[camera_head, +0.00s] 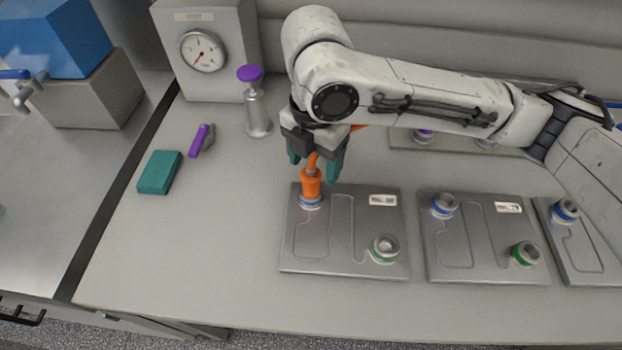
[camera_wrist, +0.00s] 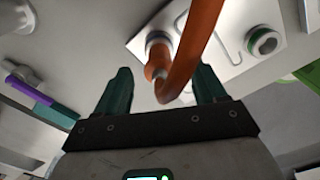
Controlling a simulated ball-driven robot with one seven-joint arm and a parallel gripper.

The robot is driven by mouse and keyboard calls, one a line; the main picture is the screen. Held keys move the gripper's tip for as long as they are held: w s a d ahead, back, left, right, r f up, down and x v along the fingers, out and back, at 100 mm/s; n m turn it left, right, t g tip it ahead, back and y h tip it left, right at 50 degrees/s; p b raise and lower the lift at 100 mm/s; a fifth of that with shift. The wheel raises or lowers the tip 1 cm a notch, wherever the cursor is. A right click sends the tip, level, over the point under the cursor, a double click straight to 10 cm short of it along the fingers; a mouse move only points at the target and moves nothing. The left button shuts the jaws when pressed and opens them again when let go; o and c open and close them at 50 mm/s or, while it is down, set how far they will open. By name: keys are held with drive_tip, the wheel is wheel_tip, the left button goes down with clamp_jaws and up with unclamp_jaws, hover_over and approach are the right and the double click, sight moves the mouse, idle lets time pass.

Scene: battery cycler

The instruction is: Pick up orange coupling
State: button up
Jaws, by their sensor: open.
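The orange coupling (camera_head: 311,183) stands upright on the blue-ringed port of the left front plate, with an orange hose running up from it behind my gripper. My gripper (camera_head: 317,170) is above and just behind the coupling, its two teal fingers apart. In the wrist view the coupling (camera_wrist: 158,58) and its hose (camera_wrist: 194,48) show in the gap between the open fingers (camera_wrist: 160,82). I cannot tell whether a finger touches the hose. Nothing is gripped.
The plate (camera_head: 300,262) has a green-ringed port (camera_head: 384,248) at front right. Another plate (camera_head: 440,268) lies beside it. A purple-topped fitting (camera_head: 256,105), a gauge box (camera_head: 203,55), a purple-handled item (camera_head: 202,139) and a teal block (camera_head: 160,172) stand left. The front bench strip is clear.

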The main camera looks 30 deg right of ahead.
sight(311, 179)
drive_tip(key=f, duration=0.5)
drive_tip(key=shift+a, duration=0.3)
clamp_jaws()
idle(0.4)
